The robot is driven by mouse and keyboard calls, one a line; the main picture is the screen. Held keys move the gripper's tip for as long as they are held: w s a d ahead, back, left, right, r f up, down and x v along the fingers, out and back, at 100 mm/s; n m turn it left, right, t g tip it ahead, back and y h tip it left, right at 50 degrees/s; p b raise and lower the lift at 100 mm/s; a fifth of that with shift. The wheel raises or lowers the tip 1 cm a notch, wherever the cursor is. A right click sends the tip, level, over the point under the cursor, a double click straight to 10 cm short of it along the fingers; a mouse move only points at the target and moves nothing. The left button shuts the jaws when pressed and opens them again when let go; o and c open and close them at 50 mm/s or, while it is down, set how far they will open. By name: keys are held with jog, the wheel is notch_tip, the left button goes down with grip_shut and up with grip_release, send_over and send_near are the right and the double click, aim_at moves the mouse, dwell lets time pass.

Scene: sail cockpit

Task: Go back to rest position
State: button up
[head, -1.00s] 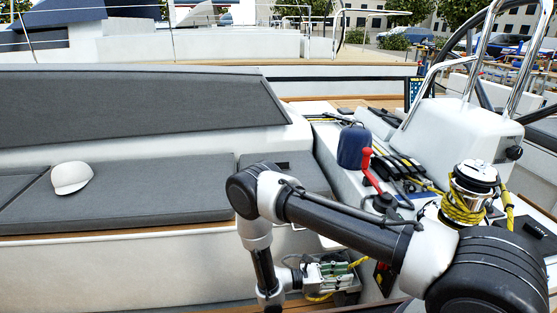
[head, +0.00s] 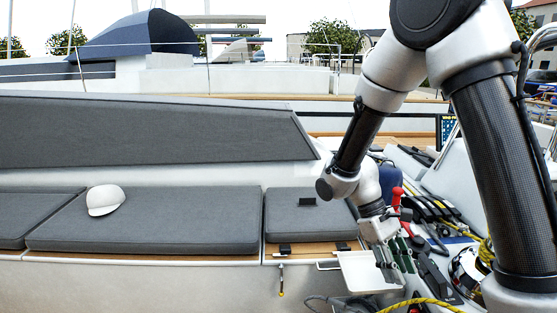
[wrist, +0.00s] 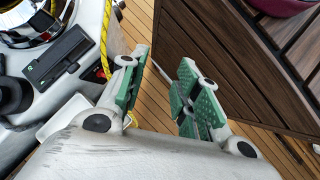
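My gripper (head: 398,256) hangs at the end of my arm on the right of the head view, low beside the cockpit console and in front of a small white tray-like surface. In the wrist view my gripper (wrist: 156,92) shows two green-padded fingers set apart with nothing between them. Wooden deck planks show in the gap. My arm is raised, with its upper links tall on the right side of the head view.
A white cap (head: 105,200) lies on the grey bench cushion (head: 165,222). A red lever (head: 396,198) and yellow rope (head: 420,303) are close to my gripper. A winch (wrist: 28,20) and a brown wooden panel (wrist: 215,55) flank it in the wrist view.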

jog(key=s+d+r+m+t+y, duration=0.1)
jog(key=s+d+r+m+t, duration=0.1)
jog(key=r, duration=0.5)
jog(key=s+d+r+m+t+y, duration=0.2)
jog(key=s+d+r+t, duration=0.1)
jog(key=r, duration=0.4)
jog(key=s+d+r+m+t+y, duration=0.1)
jog(key=s+d+r+m+t, duration=0.1)
jog(key=r, duration=0.5)
jog(key=s+d+t, duration=0.1)
jog(key=s+t, duration=0.1)
jog(key=shift+d+r+m+t+y, duration=0.15)
jog(key=shift+d+m+t+y, duration=0.15)
jog(key=shift+d+t+y, duration=0.1)
